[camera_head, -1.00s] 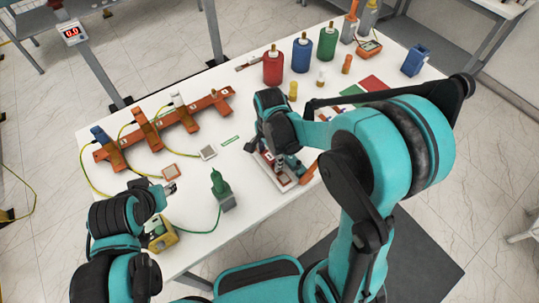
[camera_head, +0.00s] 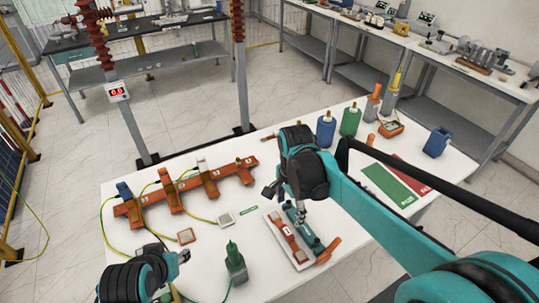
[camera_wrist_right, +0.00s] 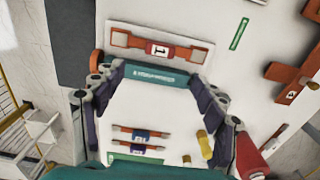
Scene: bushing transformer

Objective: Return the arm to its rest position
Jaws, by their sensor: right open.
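An orange rack (camera_head: 190,190) with cables stands left on the table. A green tool (camera_head: 235,262) stands near the front. Blue (camera_head: 326,130) and green (camera_head: 350,121) bottles stand at the back, with a blue container (camera_head: 436,142) at right. Green and red mats (camera_head: 390,185) lie right.

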